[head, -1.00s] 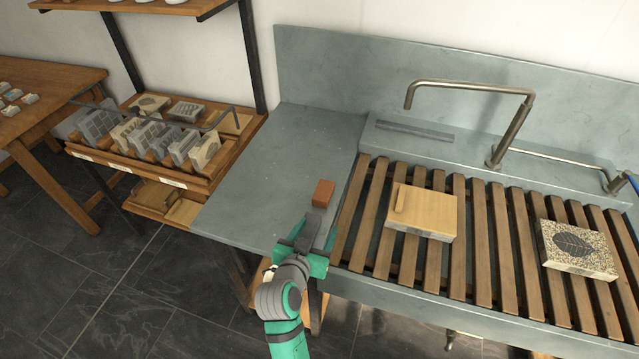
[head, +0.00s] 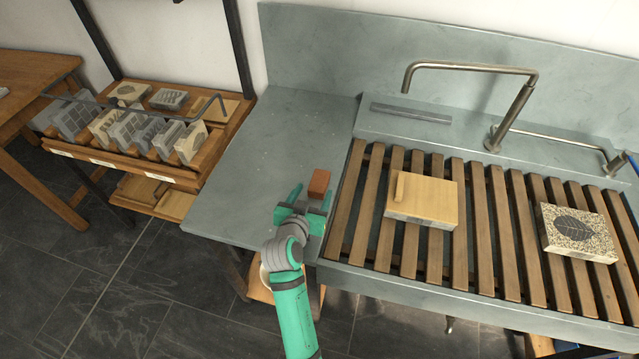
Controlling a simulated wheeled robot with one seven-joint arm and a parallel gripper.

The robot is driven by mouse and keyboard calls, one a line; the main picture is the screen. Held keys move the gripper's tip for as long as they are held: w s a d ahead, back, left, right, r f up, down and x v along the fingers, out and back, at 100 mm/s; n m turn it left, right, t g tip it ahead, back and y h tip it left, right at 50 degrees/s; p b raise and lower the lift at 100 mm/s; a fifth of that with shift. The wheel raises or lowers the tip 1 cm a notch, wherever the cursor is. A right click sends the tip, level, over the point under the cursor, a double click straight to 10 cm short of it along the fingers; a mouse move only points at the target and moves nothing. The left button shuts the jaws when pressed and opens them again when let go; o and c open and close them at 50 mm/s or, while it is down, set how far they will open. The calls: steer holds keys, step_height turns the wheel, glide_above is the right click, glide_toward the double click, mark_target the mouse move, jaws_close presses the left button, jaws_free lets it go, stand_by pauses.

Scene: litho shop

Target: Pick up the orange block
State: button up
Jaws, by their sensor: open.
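The orange block (head: 318,183) is a small brick-shaped piece on the grey counter (head: 262,140), near its right side beside the slatted rack. My gripper (head: 311,194) is green and grey, and it is open. Its two fingers point away from me toward the back of the counter. The block shows between the finger tips, closer to the right finger. Whether a finger touches it, and how high the gripper is above the counter, I cannot tell. The near end of the block is partly hidden by the gripper.
A wooden slatted rack (head: 470,215) lies to the right, holding a pale wooden block (head: 422,201) and a leaf-patterned stone (head: 577,233). A bent metal tap (head: 512,112) stands behind. A rack of printing stones (head: 125,128) is at the left. The counter left of the block is clear.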

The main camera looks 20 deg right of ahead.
mark_target(316, 187)
steer(key=x, duration=0.4)
steer(key=shift+w+d+f, duration=0.1)
steer(key=shift+w+d, duration=0.15)
steer(key=shift+d, duration=0.1)
steer(key=c, duration=1.2)
steer(key=shift+c, duration=0.8)
steer(key=shift+w, duration=0.1)
